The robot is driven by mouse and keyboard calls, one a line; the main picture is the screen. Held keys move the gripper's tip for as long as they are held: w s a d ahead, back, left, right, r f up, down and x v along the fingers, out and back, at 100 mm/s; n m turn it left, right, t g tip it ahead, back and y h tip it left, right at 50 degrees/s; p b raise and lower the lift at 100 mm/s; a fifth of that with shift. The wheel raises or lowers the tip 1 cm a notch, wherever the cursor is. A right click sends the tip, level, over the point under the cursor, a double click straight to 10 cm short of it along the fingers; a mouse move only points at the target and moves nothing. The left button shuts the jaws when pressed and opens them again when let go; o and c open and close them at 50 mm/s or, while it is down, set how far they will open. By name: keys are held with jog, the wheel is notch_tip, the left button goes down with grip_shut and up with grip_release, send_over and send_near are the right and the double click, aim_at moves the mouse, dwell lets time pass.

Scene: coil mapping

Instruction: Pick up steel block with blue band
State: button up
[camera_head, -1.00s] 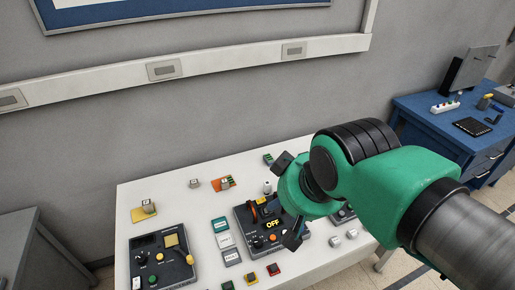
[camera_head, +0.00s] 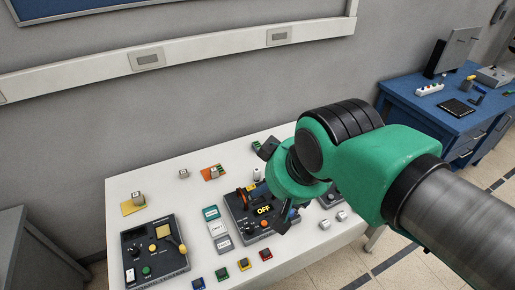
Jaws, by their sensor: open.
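Several small steel blocks stand on the white table (camera_head: 150,183). One block (camera_head: 138,198) is on a yellow pad at the left, one block (camera_head: 184,173) is on bare table at the back, and one block (camera_head: 215,172) is on an orange pad. Two pale blocks (camera_head: 324,225) (camera_head: 341,215) are at the right. They are too small to tell which has a blue band. My gripper (camera_head: 273,185) is open above the panel marked OFF (camera_head: 263,211), its fingers spread. No block is seen between the fingers, and the arm hides part of the table.
A dark control panel (camera_head: 139,273) with knobs is at the front left. Small blue (camera_head: 198,284), green (camera_head: 221,275), yellow (camera_head: 244,264) and red (camera_head: 266,254) items line the front edge. Labelled plates (camera_head: 217,228) lie mid-table. A blue desk (camera_head: 405,98) stands at right.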

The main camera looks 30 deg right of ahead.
jog(key=w+d+r+g+p, duration=0.1)
jog(key=w+d+r, duration=0.15)
jog(key=w, duration=0.75)
jog(key=w+d+r+g+p, duration=0.1)
jog(key=w+r, duration=0.3)
jog(key=w, duration=0.6)
jog(key=w+d+f, duration=0.2)
jog(key=w+d, duration=0.1)
jog(key=w, duration=0.6)
jog(key=w+d+f, duration=0.3)
jog(key=w, duration=0.7)
jog(key=w+d+f+g+p, duration=0.1)
jog(key=w+d+f, duration=0.4)
jog(key=w+f, duration=0.25)
jog(key=w+d+f+g+p, duration=0.1)
jog(key=w+d+f, duration=0.3)
jog(key=w+f, duration=0.4)
jog(key=w+d+f, duration=0.4)
jog(key=f, duration=0.6)
jog(key=w+d+f+g+p, duration=0.1)
jog(key=w+d+f, duration=0.3)
jog(key=f, duration=0.5)
jog(key=shift+w+d+f+g, duration=0.15)
jog(key=shift+w+f+g, duration=0.05)
jog(key=shift+f+g, duration=0.15)
